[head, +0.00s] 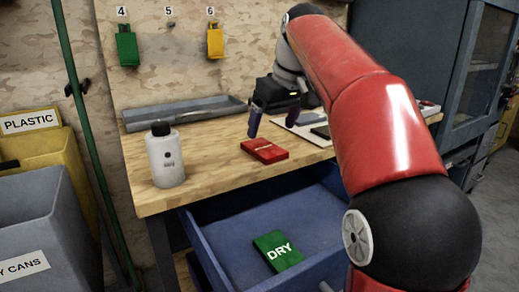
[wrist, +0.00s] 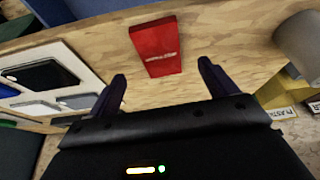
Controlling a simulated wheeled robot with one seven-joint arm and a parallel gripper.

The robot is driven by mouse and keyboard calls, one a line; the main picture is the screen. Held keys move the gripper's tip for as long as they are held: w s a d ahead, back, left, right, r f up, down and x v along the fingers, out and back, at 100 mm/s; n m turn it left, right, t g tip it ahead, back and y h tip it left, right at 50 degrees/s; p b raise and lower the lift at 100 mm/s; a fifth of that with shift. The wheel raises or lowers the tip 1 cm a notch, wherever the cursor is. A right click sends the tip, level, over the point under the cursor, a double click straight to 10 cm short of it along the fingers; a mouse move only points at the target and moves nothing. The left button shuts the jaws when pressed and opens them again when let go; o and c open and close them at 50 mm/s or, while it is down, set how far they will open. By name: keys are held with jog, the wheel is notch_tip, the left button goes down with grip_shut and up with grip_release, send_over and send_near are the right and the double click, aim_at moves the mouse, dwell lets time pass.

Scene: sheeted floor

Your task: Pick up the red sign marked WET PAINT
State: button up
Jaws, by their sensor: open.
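A flat red sign (head: 264,151) lies on the wooden bench top near its front edge. It bears a pale line of lettering too small to read. In the wrist view the red sign (wrist: 154,40) is ahead of my gripper, roughly in line with the gap between the fingers. My gripper (wrist: 162,72) is open and empty. In the head view my gripper (head: 276,116) hangs over the bench behind and slightly right of the sign, apart from it.
A white bottle (head: 165,158) stands at the bench's left end. A grey tray (head: 185,112) lies along the back. A white board (head: 312,132) with dark items is right of the sign. The open blue drawer (head: 213,248) juts out below the bench. Bins (head: 40,225) stand at left.

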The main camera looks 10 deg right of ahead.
aim_at(265, 148)
jog(key=b+x, duration=0.1)
jog(key=x, duration=0.5)
jog(key=shift+w+f, duration=0.1)
jog(key=c, duration=1.1)
